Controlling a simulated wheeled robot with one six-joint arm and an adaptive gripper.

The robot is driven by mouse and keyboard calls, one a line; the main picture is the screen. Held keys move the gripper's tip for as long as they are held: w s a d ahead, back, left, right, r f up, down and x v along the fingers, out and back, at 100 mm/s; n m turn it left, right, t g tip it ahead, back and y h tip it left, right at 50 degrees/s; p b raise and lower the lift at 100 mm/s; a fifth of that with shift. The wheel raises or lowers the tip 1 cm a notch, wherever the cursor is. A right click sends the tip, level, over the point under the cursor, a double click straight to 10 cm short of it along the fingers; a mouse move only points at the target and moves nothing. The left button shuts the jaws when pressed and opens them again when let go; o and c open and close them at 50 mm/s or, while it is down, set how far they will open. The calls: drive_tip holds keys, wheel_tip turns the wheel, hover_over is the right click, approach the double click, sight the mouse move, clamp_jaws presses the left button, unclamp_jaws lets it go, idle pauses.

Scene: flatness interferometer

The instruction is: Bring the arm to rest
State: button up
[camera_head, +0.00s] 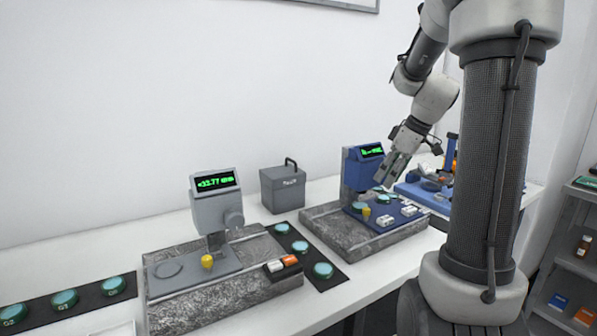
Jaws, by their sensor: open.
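My gripper (390,170) hangs from my arm at the right of the head view. It points down and to the left, in front of the blue instrument (360,172) and above its blue base plate. It is open, and I see nothing held between its fingers. Whether its fingertips touch the blue instrument I cannot tell from this angle. The arm reaches down from the top of the picture, bent, beside my column.
A grey instrument (214,205) with a green display stands on a granite slab (220,300) at the left. A grey box (283,188) stands behind. Black strips (70,300) hold green discs. Blue equipment (425,192) lies right of the gripper. Shelves (572,245) stand far right.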

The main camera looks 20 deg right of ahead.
drive_tip(key=s+a+r+m+h, duration=0.1)
drive_tip(key=s+a+m, duration=0.2)
drive_tip(key=s+a, duration=0.3)
drive_tip(key=s+a+r+m+h, duration=0.1)
drive_tip(key=s+a, duration=0.5)
drive_tip(key=s, duration=0.8)
drive_tip(key=r+m, duration=0.1)
drive_tip(key=m, duration=0.1)
drive_tip(key=shift+s+a+m+t, duration=0.4)
